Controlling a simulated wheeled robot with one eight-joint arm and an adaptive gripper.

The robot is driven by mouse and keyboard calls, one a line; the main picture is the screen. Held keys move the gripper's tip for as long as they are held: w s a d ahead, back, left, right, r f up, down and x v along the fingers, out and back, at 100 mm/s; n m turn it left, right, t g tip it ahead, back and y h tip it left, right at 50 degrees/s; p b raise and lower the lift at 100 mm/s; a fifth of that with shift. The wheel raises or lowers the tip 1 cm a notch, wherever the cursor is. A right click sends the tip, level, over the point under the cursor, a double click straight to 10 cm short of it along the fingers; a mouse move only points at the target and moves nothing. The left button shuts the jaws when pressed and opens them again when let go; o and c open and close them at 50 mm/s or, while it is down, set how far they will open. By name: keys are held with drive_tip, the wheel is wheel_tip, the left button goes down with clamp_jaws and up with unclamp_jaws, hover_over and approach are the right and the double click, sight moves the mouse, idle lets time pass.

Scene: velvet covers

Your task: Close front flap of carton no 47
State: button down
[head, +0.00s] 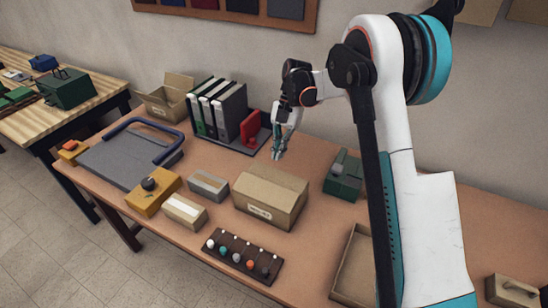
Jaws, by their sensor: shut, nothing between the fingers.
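A brown cardboard carton (268,198) sits mid-table with a pale label low on its front; the number is too small to read. Its top looks covered, and I cannot tell how its separate flaps lie. A second carton (165,104) stands open at the back left of the table, with flaps raised. I cannot tell which one is no 47. My gripper (277,153) is shut and empty, pointing down above the table behind the mid-table carton, apart from it as far as I can see.
Binders (218,108) and a red item (250,129) stand behind on a dark tray. A green box (344,175) sits right of the carton. Small boxes (186,211) lie left, a knobbed board (242,257) in front, an open tray (353,270) at front right.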

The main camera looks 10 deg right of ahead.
drive_tip(key=w+d, duration=0.2)
drive_tip(key=w, duration=0.1)
drive_tip(key=t+h+p, duration=0.2)
drive_tip(key=t+h, duration=0.1)
drive_tip(key=h, duration=0.1)
approach(267, 187)
wheel_tip(267, 187, up, 2)
drive_tip(key=w, duration=0.2)
drive_tip(key=s+a+r+t+h+p, duration=0.1)
drive_tip(key=s+a+r+t+p, duration=0.2)
drive_tip(key=s, duration=0.5)
drive_tip(key=shift+t, duration=0.6)
drive_tip(key=b+x, duration=0.3)
drive_tip(key=x, duration=0.1)
drive_tip(key=b+x, duration=0.4)
drive_tip(key=w+d+b+x, duration=0.1)
drive_tip(key=b+x, duration=0.2)
drive_tip(key=x, duration=0.2)
drive_tip(key=shift+r, duration=0.3)
